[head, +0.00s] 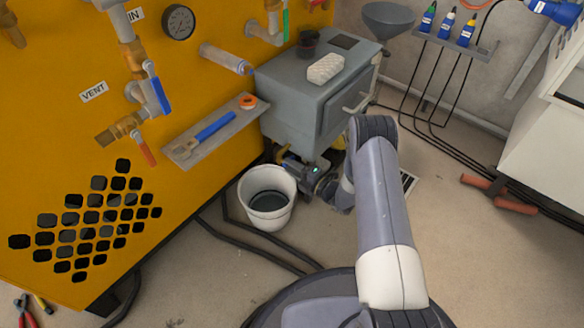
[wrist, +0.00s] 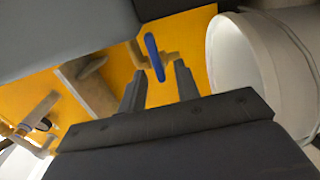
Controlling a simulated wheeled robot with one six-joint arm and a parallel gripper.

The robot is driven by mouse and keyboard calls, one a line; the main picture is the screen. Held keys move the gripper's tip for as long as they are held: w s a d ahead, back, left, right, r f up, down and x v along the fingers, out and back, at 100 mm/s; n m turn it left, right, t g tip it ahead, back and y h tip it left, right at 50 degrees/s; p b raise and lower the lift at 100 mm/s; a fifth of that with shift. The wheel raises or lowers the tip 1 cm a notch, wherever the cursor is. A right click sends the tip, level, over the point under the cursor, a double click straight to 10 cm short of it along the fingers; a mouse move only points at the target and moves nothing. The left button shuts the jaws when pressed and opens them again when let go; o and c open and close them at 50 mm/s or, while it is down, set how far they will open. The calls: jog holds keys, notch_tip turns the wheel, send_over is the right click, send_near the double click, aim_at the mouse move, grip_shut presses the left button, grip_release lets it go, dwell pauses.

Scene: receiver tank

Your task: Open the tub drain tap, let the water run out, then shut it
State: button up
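My gripper (head: 286,160) is low beneath the grey tub (head: 297,104), just beyond the white bucket (head: 246,190) in the head view. In the wrist view its two fingers (wrist: 158,70) are apart, with nothing clamped. A blue lever (wrist: 153,57) on a brass-coloured pipe (wrist: 171,60) appears between the fingertips, seemingly a little beyond them; contact cannot be told. It looks like the drain tap, and the head view hides it. The bucket (wrist: 232,60) is at the right of the wrist view. It stands on the floor, dark inside; no running water shows.
The yellow panel (head: 60,100) carries another blue-handled valve (head: 160,95), a red-handled one (head: 145,150) and a small shelf (head: 190,150) with a blue-handled tool (head: 214,128). Dark hoses (head: 265,250) cross the floor by the bucket. A white cabinet (head: 545,135) stands right; floor between is mostly open.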

jog(key=p+v, duration=0.3)
jog(key=v, duration=0.7)
jog(key=shift+s+d, duration=0.25)
jog(key=shift+d, duration=0.05)
jog(key=b+x, duration=0.3)
jog(key=x, duration=0.8)
